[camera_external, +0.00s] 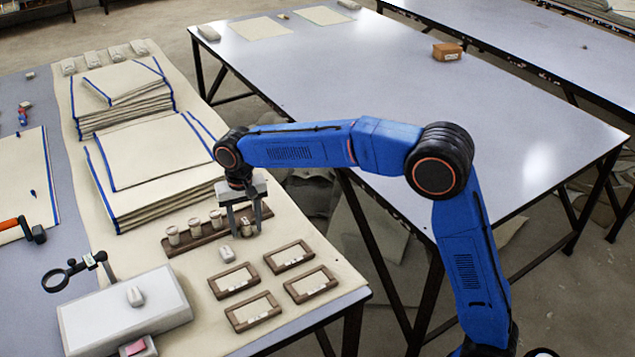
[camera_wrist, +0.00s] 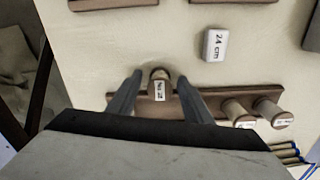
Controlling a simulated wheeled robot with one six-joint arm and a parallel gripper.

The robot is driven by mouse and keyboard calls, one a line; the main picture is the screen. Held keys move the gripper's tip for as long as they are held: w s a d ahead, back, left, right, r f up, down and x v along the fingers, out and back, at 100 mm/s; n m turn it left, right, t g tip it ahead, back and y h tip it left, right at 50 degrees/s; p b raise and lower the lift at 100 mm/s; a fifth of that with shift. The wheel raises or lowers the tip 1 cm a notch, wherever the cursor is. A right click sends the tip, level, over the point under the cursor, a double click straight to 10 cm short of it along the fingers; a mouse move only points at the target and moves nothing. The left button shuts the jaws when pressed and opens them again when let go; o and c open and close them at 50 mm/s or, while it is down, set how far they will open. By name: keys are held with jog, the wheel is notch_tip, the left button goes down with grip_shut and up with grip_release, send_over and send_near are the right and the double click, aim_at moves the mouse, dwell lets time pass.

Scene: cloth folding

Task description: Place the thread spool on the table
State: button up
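A row of pale thread spools stands on a brown wooden rack (camera_external: 187,242) on the left table (camera_external: 60,185). My gripper (camera_external: 247,232) points down over the right end of this rack. Its two fingers stand on either side of the end spool (camera_external: 247,224). In the wrist view, my gripper (camera_wrist: 159,80) is open, with a gap between each finger and the labelled end spool (camera_wrist: 160,87). That spool still sits at the rack (camera_wrist: 213,98), upright as far as I can tell. Two other spools (camera_wrist: 236,111) show to the right.
Several brown-framed labels (camera_external: 255,311) lie in front of the rack, with a white "24 cm" block (camera_wrist: 215,45) nearby. Folded cloth stacks (camera_external: 150,160) stand behind. A white box (camera_external: 120,315) is at front left. The large grey table (camera_external: 400,70) is mostly clear.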

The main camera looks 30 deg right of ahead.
aim_at(246, 221)
jog(key=shift+r, duration=0.1)
notch_tip(246, 221, up, 12)
dwell(0.6)
notch_tip(246, 221, down, 12)
jog(key=shift+f, duration=0.1)
jog(key=shift+r, duration=1.15)
jog(key=shift+f, duration=0.1)
